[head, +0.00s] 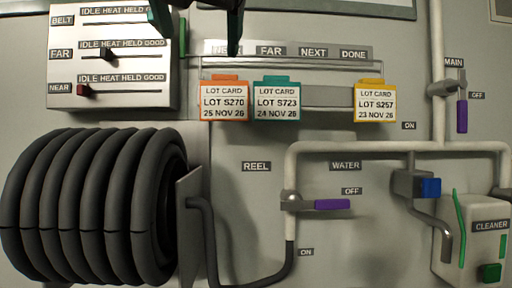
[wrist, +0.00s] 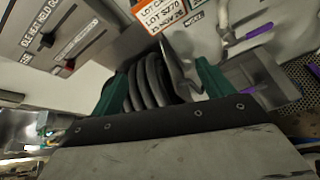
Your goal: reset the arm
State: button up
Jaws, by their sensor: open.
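My gripper (head: 198,34) shows at the top edge of the head view, its dark fingertips hanging down in front of the wall near the slider panel and the card rail. In the wrist view my gripper (wrist: 160,84) has its two green fingers spread wide apart with nothing held between them. The hose reel's black coils show beyond the gap between the fingers. The rest of my arm is out of the head view.
A slider panel (head: 115,87) is at upper left, above a black hose reel (head: 85,205). Orange (head: 224,100), teal (head: 277,101) and yellow (head: 375,102) lot cards hang on a rail. A purple-handled water valve (head: 332,204), main valve (head: 462,115) and cleaner box (head: 478,250) are right.

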jog(key=d+f+m+g+h, duration=0.15)
jog(key=d+f+m, duration=0.3)
jog(key=f, duration=0.45)
jog(key=d+f+m+g, duration=0.3)
jog(key=f+m, duration=0.3)
jog(key=f, duration=0.2)
jog(key=d+f+m+g+h, duration=0.15)
jog(key=d+f+m, duration=0.3)
jog(key=f, duration=0.45)
jog(key=s+d+f+m+g, duration=0.2)
jog(key=s+d+f+m, duration=0.3)
jog(key=d+f+m, duration=0.4)
jog(key=s+d+f+m+g+y, duration=0.1)
jog(key=s+d+f+m+g, duration=0.2)
jog(key=d+f+m, duration=0.6)
jog(key=s+d+f, duration=0.2)
jog(key=d, duration=0.2)
jog(key=shift+s+f+y, duration=0.15)
jog(key=shift+f+y, duration=0.15)
jog(key=shift+f, duration=0.1)
jog(key=shift+d, duration=0.1)
